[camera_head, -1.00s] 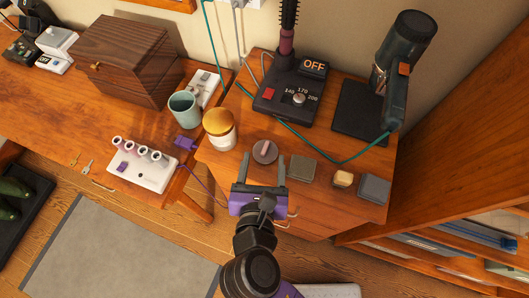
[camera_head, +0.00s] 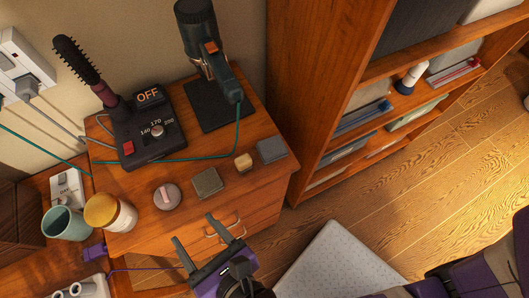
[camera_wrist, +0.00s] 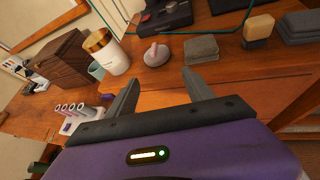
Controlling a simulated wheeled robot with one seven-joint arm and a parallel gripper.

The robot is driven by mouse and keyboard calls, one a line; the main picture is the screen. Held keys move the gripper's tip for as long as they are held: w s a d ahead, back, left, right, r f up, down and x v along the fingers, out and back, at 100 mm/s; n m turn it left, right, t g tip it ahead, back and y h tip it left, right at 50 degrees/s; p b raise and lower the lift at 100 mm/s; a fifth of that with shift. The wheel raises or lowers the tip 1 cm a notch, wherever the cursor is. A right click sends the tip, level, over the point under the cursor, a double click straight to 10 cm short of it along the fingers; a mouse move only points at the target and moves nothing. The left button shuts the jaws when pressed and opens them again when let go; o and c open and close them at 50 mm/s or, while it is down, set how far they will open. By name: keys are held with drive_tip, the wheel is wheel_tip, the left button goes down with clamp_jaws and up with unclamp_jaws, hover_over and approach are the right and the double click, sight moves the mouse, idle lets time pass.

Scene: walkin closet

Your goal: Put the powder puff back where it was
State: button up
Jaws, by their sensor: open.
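A round grey puff with a pink band (camera_head: 167,196), which looks like the powder puff, lies flat on the front part of the small wooden cabinet top (camera_head: 222,148). It also shows in the wrist view (camera_wrist: 156,54), a little beyond the fingertips. It sits between a white jar with a gold lid (camera_head: 111,213) and a grey-green square block (camera_head: 208,183). My gripper (camera_head: 193,229) is open and empty, in front of the cabinet's front edge. Its fingers point toward the puff and block and touch neither.
A tan block (camera_head: 243,162) and a dark grey block (camera_head: 271,150) lie farther right. A hot-brush base (camera_head: 143,136) and a dryer on a dark mat (camera_head: 208,106) stand behind, with a green cord between. A shelf unit (camera_head: 345,110) stands right. A teal mug (camera_head: 64,223) stands left.

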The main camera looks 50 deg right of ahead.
drive_tip(key=s+d+f+m+g+y, duration=0.1)
drive_tip(key=s+d+f+m+y, duration=0.4)
drive_tip(key=m, duration=1.1)
drive_tip(key=s+d+r+m+t+h, duration=0.1)
drive_tip(key=s+d+r+m+h, duration=0.1)
drive_tip(key=s+d+r+m, duration=0.2)
drive_tip(key=s+d+r+m+t+h, duration=0.2)
drive_tip(key=s+d+r+m, duration=0.2)
drive_tip(key=d+m, duration=0.7)
wheel_tip(320, 180, up, 2)
drive_tip(key=m, duration=0.2)
drive_tip(key=shift+s+d+m+h, duration=0.15)
drive_tip(key=shift+s+m+h, duration=0.1)
drive_tip(key=shift+m+h, duration=0.05)
